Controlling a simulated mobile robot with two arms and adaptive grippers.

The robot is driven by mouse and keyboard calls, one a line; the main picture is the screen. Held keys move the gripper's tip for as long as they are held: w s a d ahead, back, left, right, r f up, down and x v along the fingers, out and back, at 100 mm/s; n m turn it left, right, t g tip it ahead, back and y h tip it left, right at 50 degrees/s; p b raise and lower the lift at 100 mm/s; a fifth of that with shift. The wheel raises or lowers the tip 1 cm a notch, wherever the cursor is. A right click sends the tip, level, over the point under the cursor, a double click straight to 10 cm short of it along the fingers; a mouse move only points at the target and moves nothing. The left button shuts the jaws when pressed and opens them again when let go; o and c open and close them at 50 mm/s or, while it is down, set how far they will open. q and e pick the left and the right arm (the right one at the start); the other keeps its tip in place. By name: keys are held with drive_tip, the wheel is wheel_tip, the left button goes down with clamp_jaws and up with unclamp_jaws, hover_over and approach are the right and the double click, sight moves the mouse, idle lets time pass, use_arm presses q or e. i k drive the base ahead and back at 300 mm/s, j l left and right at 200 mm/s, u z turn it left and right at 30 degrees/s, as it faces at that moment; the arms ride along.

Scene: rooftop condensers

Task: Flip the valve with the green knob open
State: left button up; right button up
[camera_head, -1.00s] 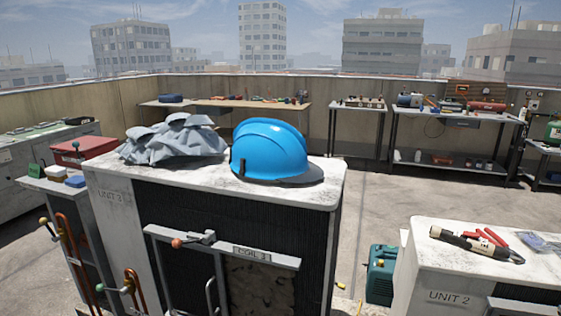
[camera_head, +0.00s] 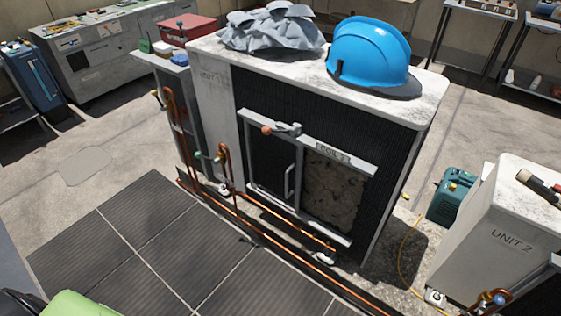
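A valve with a green knob (camera_head: 198,155) sits low on the left front of the Unit 3 condenser (camera_head: 216,105). Its lever points left from a copper pipe (camera_head: 223,168) that bends over in a loop. Another valve with a yellow knob (camera_head: 155,93) is on a copper pipe further left and back. A handle with an orange knob (camera_head: 266,129) is on the coil panel's frame. At the lower right, a valve with a blue knob (camera_head: 499,299) is by Unit 2. Neither gripper is in view.
A blue hard hat (camera_head: 368,52) and a crumpled grey sheet (camera_head: 270,30) lie on Unit 3. Copper pipes (camera_head: 268,230) run low along its front. Dark floor mats (camera_head: 135,245) lie clear before it. A green case (camera_head: 452,197) stands between the units.

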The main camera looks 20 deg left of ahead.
sight(198, 154)
drive_tip(key=k+j, duration=0.1)
drive_tip(key=j, duration=0.6)
drive_tip(key=k+j, duration=0.1)
drive_tip(key=j, duration=0.65)
drive_tip(key=k+j, duration=0.1)
drive_tip(key=j, duration=0.6)
drive_tip(key=u, duration=0.05)
